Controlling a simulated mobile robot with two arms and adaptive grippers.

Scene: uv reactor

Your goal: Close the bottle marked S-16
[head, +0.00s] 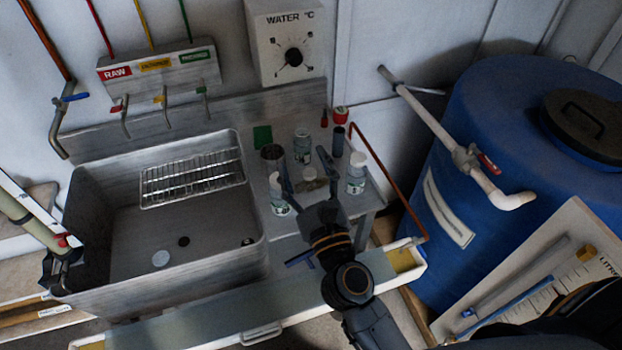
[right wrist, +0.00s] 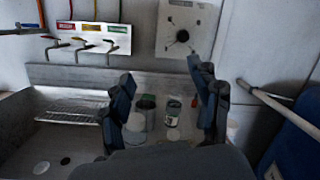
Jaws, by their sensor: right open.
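Several small bottles with white labels stand on the metal ledge right of the sink: one at the left (head: 279,197), one at the back (head: 302,147) and one at the right (head: 356,174) with a pale top. The label text is too small to read, so I cannot tell which is S-16. My right gripper (head: 311,183) is open over the ledge, its fingers apart among the bottles. A small pale item (head: 309,174) lies between the fingers in the head view. The right wrist view shows a labelled bottle (right wrist: 173,113) beyond the open fingers (right wrist: 165,110).
The steel sink (head: 100,235) with a wire rack (head: 192,181) is left of the ledge. A dark cup (head: 273,155) and a red-topped item (head: 340,115) stand close by. A blue barrel (head: 480,110) with a white pipe tap (head: 470,160) bounds the right side.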

